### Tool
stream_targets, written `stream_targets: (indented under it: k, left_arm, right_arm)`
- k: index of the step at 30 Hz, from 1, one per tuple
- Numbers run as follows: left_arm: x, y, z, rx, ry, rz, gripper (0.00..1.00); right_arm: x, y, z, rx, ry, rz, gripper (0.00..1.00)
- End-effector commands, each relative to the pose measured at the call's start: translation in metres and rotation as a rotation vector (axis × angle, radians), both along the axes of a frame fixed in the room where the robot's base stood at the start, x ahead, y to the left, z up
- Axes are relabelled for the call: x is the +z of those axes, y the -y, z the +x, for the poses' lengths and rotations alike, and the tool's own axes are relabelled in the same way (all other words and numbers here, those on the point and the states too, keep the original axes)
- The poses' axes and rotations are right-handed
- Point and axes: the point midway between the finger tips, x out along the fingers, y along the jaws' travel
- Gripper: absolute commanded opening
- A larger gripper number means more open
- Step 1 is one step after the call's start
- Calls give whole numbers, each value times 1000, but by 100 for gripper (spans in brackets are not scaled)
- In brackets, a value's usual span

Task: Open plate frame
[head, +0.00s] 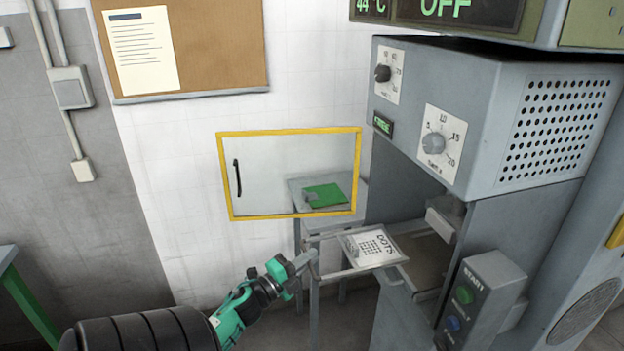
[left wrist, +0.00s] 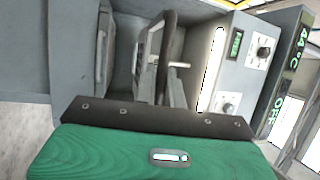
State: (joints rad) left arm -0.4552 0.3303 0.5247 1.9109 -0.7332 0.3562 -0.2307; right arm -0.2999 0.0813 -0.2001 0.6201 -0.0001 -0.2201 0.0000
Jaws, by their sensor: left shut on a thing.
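The plate frame (head: 326,240), a thin grey metal frame, juts out from the machine's opening on the left side of the machine. A white plate marked DOTS (head: 372,247) with a grid of dots lies in it. My left gripper (head: 306,261) is at the frame's outer left end, shut on the frame. The gripper hides the gripped part. In the left wrist view, my green gripper body fills the bottom, and grey frame bars (left wrist: 150,62) show beyond it. My right gripper is in neither view.
A clear door with a yellow border (head: 288,132) and black handle stands open left of the machine (head: 480,115). Behind it is a small grey table with a green board (head: 325,195). A START button box (head: 483,296) stands right of the opening.

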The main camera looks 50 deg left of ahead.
Motion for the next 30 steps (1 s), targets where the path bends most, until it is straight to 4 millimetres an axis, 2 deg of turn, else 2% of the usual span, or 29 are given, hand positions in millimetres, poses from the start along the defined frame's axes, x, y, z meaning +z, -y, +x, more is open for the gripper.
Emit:
stream_targets:
  k: [4,5,7,8,16,20,23,30]
  left_arm:
    - [-1,0,0,1,-1,0,0]
    - [-1,0,0,1,-1,0,16]
    - [-1,0,0,1,-1,0,30]
    - [-1,0,0,1,-1,0,32]
    - [-1,0,0,1,-1,0,32]
    - [-4,0,-8,2,-2,0,32]
    - [-8,0,-22,2,-3,0,32]
    - [-18,0,-72,2,-4,-1,32]
  right_arm:
    - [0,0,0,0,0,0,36]
    - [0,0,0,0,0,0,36]
    - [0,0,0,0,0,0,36]
    - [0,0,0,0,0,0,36]
    - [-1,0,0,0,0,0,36]
    - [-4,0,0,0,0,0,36]
    - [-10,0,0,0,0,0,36]
    - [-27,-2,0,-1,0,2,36]
